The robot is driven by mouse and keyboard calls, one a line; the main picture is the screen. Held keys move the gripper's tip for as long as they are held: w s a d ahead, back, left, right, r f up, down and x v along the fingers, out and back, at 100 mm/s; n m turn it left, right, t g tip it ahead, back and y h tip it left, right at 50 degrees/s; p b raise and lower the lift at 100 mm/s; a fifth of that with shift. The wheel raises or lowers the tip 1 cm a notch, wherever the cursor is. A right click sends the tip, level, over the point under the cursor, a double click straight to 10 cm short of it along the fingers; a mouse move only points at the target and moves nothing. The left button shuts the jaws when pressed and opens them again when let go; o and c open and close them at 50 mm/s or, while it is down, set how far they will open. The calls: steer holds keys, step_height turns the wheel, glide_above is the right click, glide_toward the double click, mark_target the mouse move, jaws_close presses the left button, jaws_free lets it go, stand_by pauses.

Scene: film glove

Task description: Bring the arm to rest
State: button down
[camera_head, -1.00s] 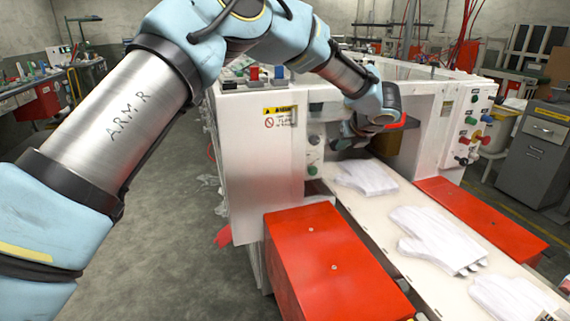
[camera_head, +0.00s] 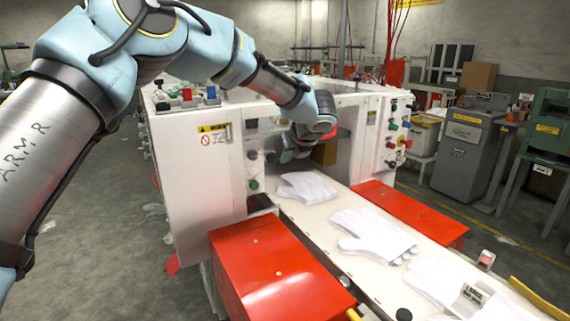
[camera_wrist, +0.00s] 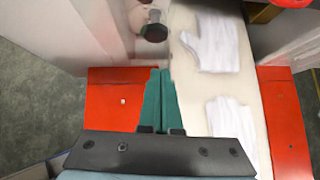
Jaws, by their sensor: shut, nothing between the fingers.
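My arm reaches from the left over the white machine (camera_head: 195,165) in the head view, and its wrist hangs at the machine's opening. My gripper (camera_wrist: 159,72) shows in the wrist view with its two teal fingers together and nothing between them. In the head view the gripper is a dark shape, partly hidden by the wrist. White gloves lie flat on the pale conveyor belt (camera_head: 322,212): one close to the opening (camera_head: 306,186), one in the middle (camera_head: 372,234), and one at the lower right (camera_head: 440,280). The fingers touch no glove.
Red covers flank the belt on the left (camera_head: 275,265) and right (camera_head: 412,212). A control panel with knobs (camera_head: 397,135) is right of the opening. A black knob (camera_wrist: 154,30) is just ahead of my fingers. Grey cabinets (camera_head: 466,155) stand at the right. Open floor lies left.

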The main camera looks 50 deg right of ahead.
steer(key=b+v, duration=0.2)
steer(key=v, duration=0.5)
steer(key=shift+s+d+r, duration=0.15)
steer(key=shift+s+r, duration=0.05)
steer(key=shift+s, duration=0.2)
